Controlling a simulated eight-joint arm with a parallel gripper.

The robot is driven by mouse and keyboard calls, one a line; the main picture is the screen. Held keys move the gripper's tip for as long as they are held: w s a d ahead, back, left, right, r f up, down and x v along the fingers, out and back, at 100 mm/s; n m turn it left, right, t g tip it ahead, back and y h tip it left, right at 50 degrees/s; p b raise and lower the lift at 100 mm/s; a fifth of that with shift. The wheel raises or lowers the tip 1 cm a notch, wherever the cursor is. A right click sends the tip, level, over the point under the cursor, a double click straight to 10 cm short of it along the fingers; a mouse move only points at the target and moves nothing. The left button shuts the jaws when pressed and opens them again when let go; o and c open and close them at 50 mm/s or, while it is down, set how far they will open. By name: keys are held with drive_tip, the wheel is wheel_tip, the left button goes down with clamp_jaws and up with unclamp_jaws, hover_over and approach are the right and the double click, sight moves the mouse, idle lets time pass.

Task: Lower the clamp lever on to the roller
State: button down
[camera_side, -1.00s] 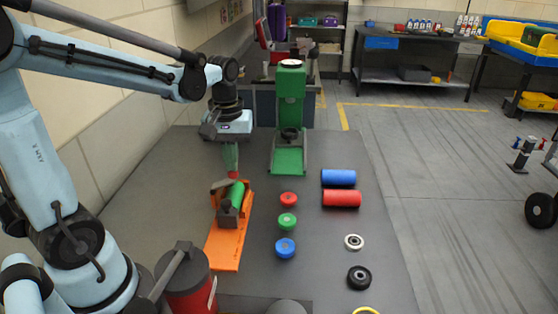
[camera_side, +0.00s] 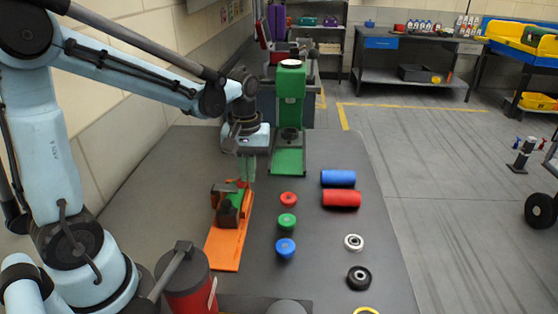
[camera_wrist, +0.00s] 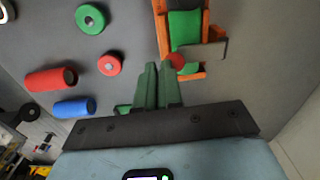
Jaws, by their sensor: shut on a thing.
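The orange fixture (camera_side: 225,250) lies on the grey table, with its long side running away from the side camera. A green roller (camera_wrist: 184,28) sits in it, partly hidden by the dark clamp parts in the side view. The clamp lever's red knob (camera_wrist: 177,62) shows at my fingertips in the wrist view. A grey bent bar (camera_wrist: 224,47) reaches across the fixture's edge there. My gripper (camera_side: 246,179) points down at the far end of the fixture, its green fingers shut on the lever by its knob. The exact contact is hard to see.
A green stand (camera_side: 290,105) is close behind and right of my gripper. Red (camera_side: 341,199) and blue (camera_side: 338,178) rollers, small coloured discs and wheels lie to the right. A red canister (camera_side: 188,286) stands in front. The table left of the fixture is clear.

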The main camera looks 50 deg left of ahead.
idle(0.4)
drive_tip(key=w+d+r, duration=0.5)
drive_tip(key=d+r, duration=0.1)
drive_tip(key=r, duration=0.3)
drive_tip(key=shift+w, duration=0.25)
drive_tip(key=shift+a, duration=0.1)
drive_tip(key=s+f+m+t, duration=0.4)
drive_tip(key=s+m+t, duration=0.3)
drive_tip(key=s+m, duration=0.2)
drive_tip(key=shift+s+d, duration=0.25)
drive_tip(key=shift+s, duration=0.8)
